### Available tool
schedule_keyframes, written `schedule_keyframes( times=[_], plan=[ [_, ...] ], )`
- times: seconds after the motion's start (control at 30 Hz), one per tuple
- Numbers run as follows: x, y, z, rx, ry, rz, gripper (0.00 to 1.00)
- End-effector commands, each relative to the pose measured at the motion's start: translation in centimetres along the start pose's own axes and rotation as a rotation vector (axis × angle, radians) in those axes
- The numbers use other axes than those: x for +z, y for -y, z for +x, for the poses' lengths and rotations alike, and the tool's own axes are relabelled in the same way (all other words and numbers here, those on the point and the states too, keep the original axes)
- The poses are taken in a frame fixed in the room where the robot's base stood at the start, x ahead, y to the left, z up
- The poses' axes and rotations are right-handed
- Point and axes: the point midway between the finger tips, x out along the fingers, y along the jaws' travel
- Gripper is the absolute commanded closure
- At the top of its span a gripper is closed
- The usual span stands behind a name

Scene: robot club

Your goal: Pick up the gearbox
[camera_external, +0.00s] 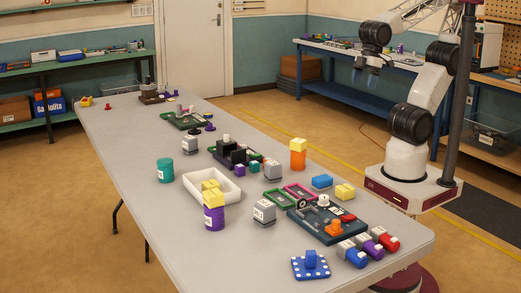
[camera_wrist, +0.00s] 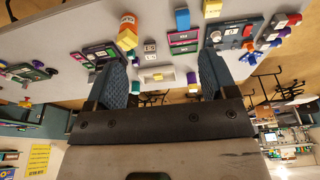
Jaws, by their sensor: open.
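I cannot tell for sure which thing is the gearbox. Likely candidates are small grey boxes with white labels: one near the middle front (camera_external: 264,212), one further back (camera_external: 272,169), and one beyond the white tray (camera_external: 190,144). A grey labelled box (camera_wrist: 150,48) also shows in the wrist view, ahead of my fingers. My gripper (camera_external: 367,77) is raised beyond the right side of the table, apart from all of these. In the wrist view its two blue fingers (camera_wrist: 163,82) are wide apart with nothing held between them.
A white tray (camera_external: 190,183) stands near a purple-and-yellow canister (camera_external: 213,213). A dark panel (camera_external: 318,228) with parts and several coloured cylinders (camera_external: 372,247) fill the front right. An orange-and-yellow canister (camera_external: 298,158) stands tall. The table's left front (camera_external: 165,235) is clear.

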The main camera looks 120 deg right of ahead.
Motion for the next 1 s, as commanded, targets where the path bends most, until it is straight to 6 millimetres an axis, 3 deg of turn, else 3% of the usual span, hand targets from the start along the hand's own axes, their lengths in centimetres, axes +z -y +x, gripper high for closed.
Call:
schedule_keyframes(
  times=[0.67,0.87,1.0],
  plan=[
    [-0.1,0.0,0.0,0.000,0.001,0.004,0.17],
    [-1.3,-0.1,0.4,0.001,0.010,0.059,0.17],
    [-3.2,-0.4,1.2,0.004,0.024,0.148,0.17]
  ],
)
